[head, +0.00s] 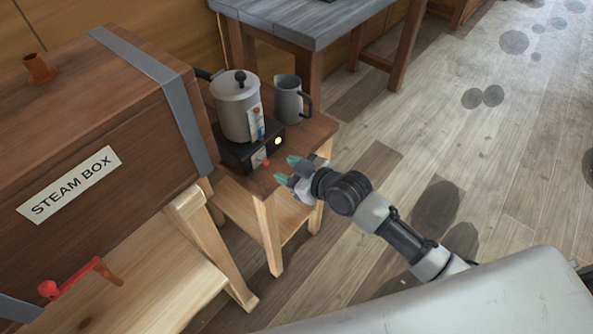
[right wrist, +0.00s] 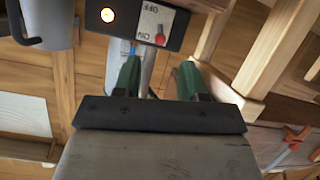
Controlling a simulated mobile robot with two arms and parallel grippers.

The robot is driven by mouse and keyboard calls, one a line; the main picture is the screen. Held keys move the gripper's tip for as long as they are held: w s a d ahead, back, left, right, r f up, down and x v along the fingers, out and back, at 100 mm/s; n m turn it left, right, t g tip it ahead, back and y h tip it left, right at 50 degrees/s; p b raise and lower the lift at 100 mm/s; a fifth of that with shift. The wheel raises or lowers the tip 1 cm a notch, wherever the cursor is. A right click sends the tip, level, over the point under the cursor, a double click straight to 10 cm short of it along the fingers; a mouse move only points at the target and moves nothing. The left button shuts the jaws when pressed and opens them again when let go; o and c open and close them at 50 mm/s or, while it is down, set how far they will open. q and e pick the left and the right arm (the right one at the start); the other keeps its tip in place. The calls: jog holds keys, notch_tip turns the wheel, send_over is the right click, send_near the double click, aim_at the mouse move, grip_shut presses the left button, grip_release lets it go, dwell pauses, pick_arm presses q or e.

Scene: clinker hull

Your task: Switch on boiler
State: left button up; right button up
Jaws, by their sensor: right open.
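The boiler is a grey pot (head: 237,108) with a black lid knob, on a black base (head: 240,152) on a small wooden stand. A round lamp on the base glows, and it also shows lit in the right wrist view (right wrist: 107,15). A pale ON/OFF plate carries a red-tipped switch (head: 266,163); in the right wrist view the red tip (right wrist: 160,38) is beside the word ON. My right gripper (head: 287,170) is open, its green fingertips just right of the switch and apart from it. My left gripper is not in view.
A grey jug (head: 289,100) stands behind the base at the stand's back right. The wooden steam box (head: 110,130) with a red handle (head: 75,278) fills the left. A grey-topped table (head: 310,22) is behind.

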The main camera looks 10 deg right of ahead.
jog(key=v, duration=0.2)
jog(key=shift+s+d+r, duration=0.1)
jog(key=shift+s+d, duration=0.1)
dwell(0.3)
jog(key=s+d+f+m+g+h, duration=0.1)
jog(key=s+d+f+m+h, duration=0.15)
jog(key=f, duration=0.65)
jog(key=s+d+f+m+g+h+p, duration=0.15)
jog(key=s+d+f, duration=0.25)
jog(key=f, duration=0.6)
jog(key=s+d+f+m+g+h, duration=0.1)
jog(key=s+d+f+h, duration=0.2)
jog(key=f, duration=0.6)
jog(key=s+f+g, duration=0.2)
jog(key=s+f, duration=0.3)
jog(key=s, duration=0.5)
jog(key=s+d+f+m+g+h, duration=0.1)
jog(key=s+f, duration=0.4)
jog(key=s, duration=0.6)
jog(key=s+d+f+m+g, duration=0.1)
jog(key=s+f+g, duration=0.2)
jog(key=s, duration=0.7)
notch_tip(320, 180, down, 2)
jog(key=shift+s+d+f+p, duration=0.1)
jog(key=shift+s+d+p, duration=0.15)
jog(key=shift+p, duration=0.2)
jog(key=shift+g, duration=0.25)
